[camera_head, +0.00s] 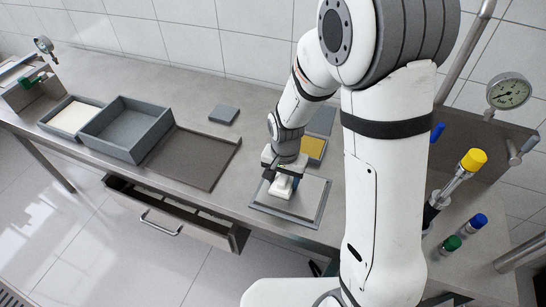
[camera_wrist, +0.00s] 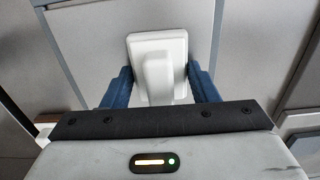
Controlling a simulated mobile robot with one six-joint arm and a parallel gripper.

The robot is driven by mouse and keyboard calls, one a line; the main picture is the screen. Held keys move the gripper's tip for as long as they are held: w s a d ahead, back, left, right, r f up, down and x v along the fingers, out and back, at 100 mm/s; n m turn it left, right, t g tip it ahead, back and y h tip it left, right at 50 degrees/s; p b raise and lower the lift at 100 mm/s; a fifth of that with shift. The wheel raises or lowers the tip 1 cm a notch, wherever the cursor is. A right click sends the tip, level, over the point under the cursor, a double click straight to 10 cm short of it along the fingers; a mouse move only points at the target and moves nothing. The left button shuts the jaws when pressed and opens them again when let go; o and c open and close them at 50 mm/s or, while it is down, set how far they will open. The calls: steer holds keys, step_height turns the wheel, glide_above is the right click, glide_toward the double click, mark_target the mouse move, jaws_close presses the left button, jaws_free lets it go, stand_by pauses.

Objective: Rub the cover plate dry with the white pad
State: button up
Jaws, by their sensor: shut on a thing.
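My gripper (camera_head: 284,176) is shut on the white pad (camera_head: 282,188), holding it by its raised grip. The pad also shows in the wrist view (camera_wrist: 157,50) between the two blue fingers of my gripper (camera_wrist: 162,85). The cover plate (camera_head: 310,196) is a flat light grey plate in a darker grey frame, near the bench's front edge. The pad is over the left middle part of the plate, on it or just above it; I cannot tell which. My gripper and the pad hide part of the plate. No water is clearly visible on it.
A yellow-filled tray (camera_head: 313,149) lies just behind the plate. A brown tray (camera_head: 190,160), grey bin (camera_head: 125,128) and white-filled tray (camera_head: 70,116) stand left. A drawer (camera_head: 170,212) hangs open below. Colour-capped fittings, including a yellow cap (camera_head: 473,160), are on the right.

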steer(key=shift+s+d+r, duration=0.1)
steer(key=shift+s+d, duration=0.05)
steer(key=shift+d, duration=0.2)
steer(key=shift+a, duration=0.25)
steer(key=shift+w+a, duration=0.35)
steer(key=shift+a, duration=0.05)
steer(key=shift+w+a, duration=0.2)
steer(key=shift+a, duration=0.45)
steer(key=shift+w+a, duration=0.15)
steer(key=shift+a, duration=0.3)
steer(key=shift+w+a+r+p, duration=0.1)
steer(key=shift+a+r+p, duration=0.1)
steer(key=shift+p, duration=0.2)
steer(key=r, duration=0.2)
steer(key=r+p, duration=0.1)
steer(key=shift+s+r+p, duration=0.2)
steer(key=shift+r+p, duration=0.1)
steer(key=shift+r, duration=0.05)
steer(key=shift+w+r+p, duration=0.2)
steer(key=shift+r+p, duration=0.3)
steer(key=shift+r, duration=0.15)
step_height(320, 180, up, 3)
steer(key=shift+s+f+p, duration=0.1)
steer(key=shift+f+p, duration=0.05)
steer(key=shift+p, duration=0.75)
steer(key=shift+d+f, duration=0.1)
